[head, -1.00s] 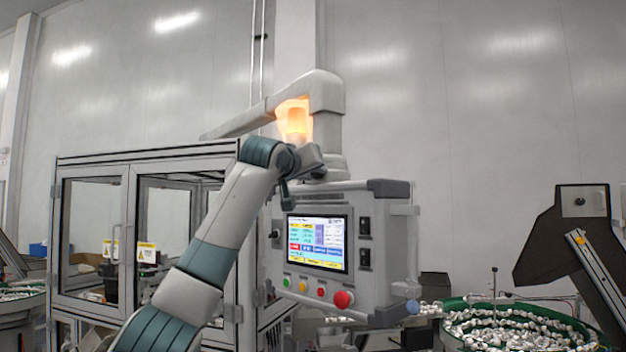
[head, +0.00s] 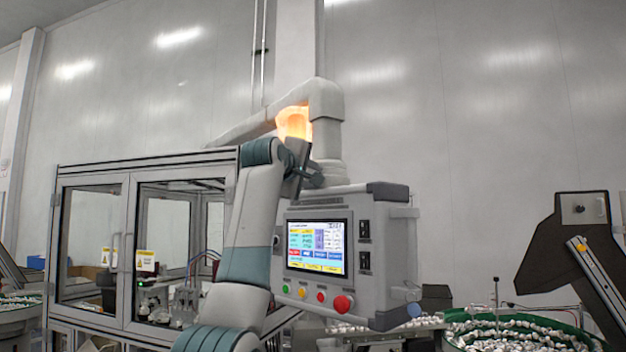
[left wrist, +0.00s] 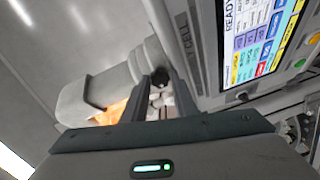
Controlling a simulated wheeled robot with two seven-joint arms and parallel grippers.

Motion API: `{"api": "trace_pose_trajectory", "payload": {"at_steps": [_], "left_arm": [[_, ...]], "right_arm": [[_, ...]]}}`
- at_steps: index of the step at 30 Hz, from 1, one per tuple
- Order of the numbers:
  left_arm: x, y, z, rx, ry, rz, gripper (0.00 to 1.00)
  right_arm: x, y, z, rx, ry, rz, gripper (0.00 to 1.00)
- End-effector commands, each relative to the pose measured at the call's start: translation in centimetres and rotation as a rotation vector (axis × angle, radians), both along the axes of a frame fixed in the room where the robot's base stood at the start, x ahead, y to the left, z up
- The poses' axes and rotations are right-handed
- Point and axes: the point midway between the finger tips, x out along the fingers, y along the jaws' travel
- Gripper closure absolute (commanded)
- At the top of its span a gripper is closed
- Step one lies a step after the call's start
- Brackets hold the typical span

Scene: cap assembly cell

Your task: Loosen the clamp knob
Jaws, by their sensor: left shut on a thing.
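The operator panel (head: 345,245) hangs from a grey support arm (head: 328,130), with a round joint just above the panel's top. My left gripper (head: 306,174) is at that joint, above the panel's upper left edge. In the left wrist view, its two dark fingers (left wrist: 159,84) are on either side of a small dark knob (left wrist: 157,88) and shut on it. In the head view the fingers and wrist largely hide the knob. My right gripper is not in view.
A glowing orange lamp (head: 294,123) is right behind my wrist. Red, green and yellow buttons line the panel's lower edge, including a large red one (head: 343,304). A glass-doored cabinet (head: 92,240) stands left. A green bowl of caps (head: 515,335) is at lower right.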

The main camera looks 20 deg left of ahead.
Motion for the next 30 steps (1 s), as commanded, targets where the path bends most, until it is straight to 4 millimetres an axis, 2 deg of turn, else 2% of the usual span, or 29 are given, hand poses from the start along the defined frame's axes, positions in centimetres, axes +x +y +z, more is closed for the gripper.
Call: {"api": "trace_pose_trajectory", "payload": {"at_steps": [12,30], "left_arm": [[0.0,0.0,0.1,-0.395,0.028,0.0,0.97],[0.1,0.0,-0.2,-0.903,0.069,0.002,0.97]], "right_arm": [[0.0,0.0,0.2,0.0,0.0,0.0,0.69],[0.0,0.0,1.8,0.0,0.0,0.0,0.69]]}}
